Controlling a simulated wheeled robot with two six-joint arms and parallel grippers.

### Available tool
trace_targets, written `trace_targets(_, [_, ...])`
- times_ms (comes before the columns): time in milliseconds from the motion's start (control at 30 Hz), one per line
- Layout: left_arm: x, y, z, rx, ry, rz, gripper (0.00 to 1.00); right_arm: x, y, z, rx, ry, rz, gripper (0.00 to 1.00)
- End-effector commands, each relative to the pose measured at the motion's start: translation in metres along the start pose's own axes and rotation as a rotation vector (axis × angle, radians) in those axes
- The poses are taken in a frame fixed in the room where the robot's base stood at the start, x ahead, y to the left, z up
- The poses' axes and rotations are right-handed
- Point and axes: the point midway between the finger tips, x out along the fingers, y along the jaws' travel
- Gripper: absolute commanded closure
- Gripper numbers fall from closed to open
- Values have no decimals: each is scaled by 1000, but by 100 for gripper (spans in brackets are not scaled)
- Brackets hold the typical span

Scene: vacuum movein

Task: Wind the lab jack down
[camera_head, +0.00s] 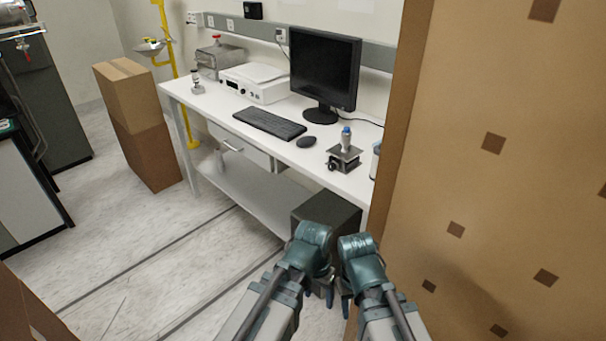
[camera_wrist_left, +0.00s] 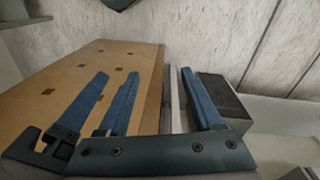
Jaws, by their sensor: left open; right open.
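The lab jack (camera_head: 344,159) is a small dark device on the right end of the white bench in the head view. A small bottle with a blue cap (camera_head: 346,138) stands upright on its top. A dark knob (camera_head: 332,167) shows at its front left. My left gripper (camera_head: 318,284) and right gripper (camera_head: 358,294) are side by side in front of the bench, lower in the picture than the jack and apart from it. In the left wrist view my left gripper (camera_wrist_left: 160,75) is open with nothing between its fingers. My right gripper's fingers are mostly hidden in the head view.
The white bench (camera_head: 220,115) carries a monitor (camera_head: 324,68), keyboard (camera_head: 269,123), mouse (camera_head: 306,142) and white instrument (camera_head: 254,82). A tall brown box (camera_head: 500,180) stands close on the right. A dark box (camera_head: 326,215) is under the bench.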

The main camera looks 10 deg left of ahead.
Motion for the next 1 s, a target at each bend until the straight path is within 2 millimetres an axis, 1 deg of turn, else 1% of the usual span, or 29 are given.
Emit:
trace_targets(33, [19, -1, -25, 44, 67, 78, 33, 21, -2, -1, 0, 0, 0, 50])
trace_targets(67, [24, 1, -40, 78, 119, 129, 33, 28, -3, -2, 0, 0, 0, 50])
trace_targets(100, [28, 1, -61, 124, 201, 196, 33, 39, -4, -2, 0, 0, 0, 50])
trace_targets(167, [29, -2, -95, 186, 347, 281, 33, 54, -5, -3, 0, 0, 0, 50])
trace_targets(200, [26, -8, -117, 221, 452, 325, 33, 64, -6, -4, 0, 0, 0, 50])
trace_targets(267, [18, -21, -149, 261, 618, 367, 33, 78, -7, -4, 0, 0, 0, 50])
trace_targets(300, [10, -33, -168, 279, 728, 381, 33, 86, -8, -5, 0, 0, 0, 50])
trace_targets(367, [-4, -56, -193, 293, 890, 379, 33, 99, -9, -6, 0, 0, 0, 50])
trace_targets(400, [-13, -73, -207, 295, 990, 366, 33, 106, -10, -6, -1, 0, 0, 50])
trace_targets(433, [-21, -87, -216, 292, 1061, 351, 33, 112, -11, -7, -1, 0, 0, 50])
trace_targets(467, [-28, -101, -224, 287, 1126, 333, 33, 116, -11, -7, -1, 0, 0, 50])
trace_targets(500, [-37, -119, -232, 278, 1204, 306, 33, 122, -12, -7, -1, 0, 0, 50])
trace_targets(600, [-56, -162, -244, 243, 1358, 230, 33, 133, -13, -8, -1, 0, 0, 50])
trace_targets(700, [-69, -193, -248, 211, 1453, 168, 33, 140, -13, -8, -1, 0, 0, 50])
trace_targets(800, [-77, -211, -249, 190, 1503, 129, 33, 143, -14, -8, -1, 0, 0, 50])
trace_targets(833, [-79, -214, -249, 185, 1512, 122, 33, 143, -14, -8, -1, 0, 0, 50])
trace_targets(900, [-81, -217, -249, 182, 1523, 113, 33, 143, -14, -8, -1, 0, 0, 50])
trace_targets(1000, [-82, -218, -250, 181, 1525, 111, 33, 143, -14, -8, -1, 0, 0, 50])
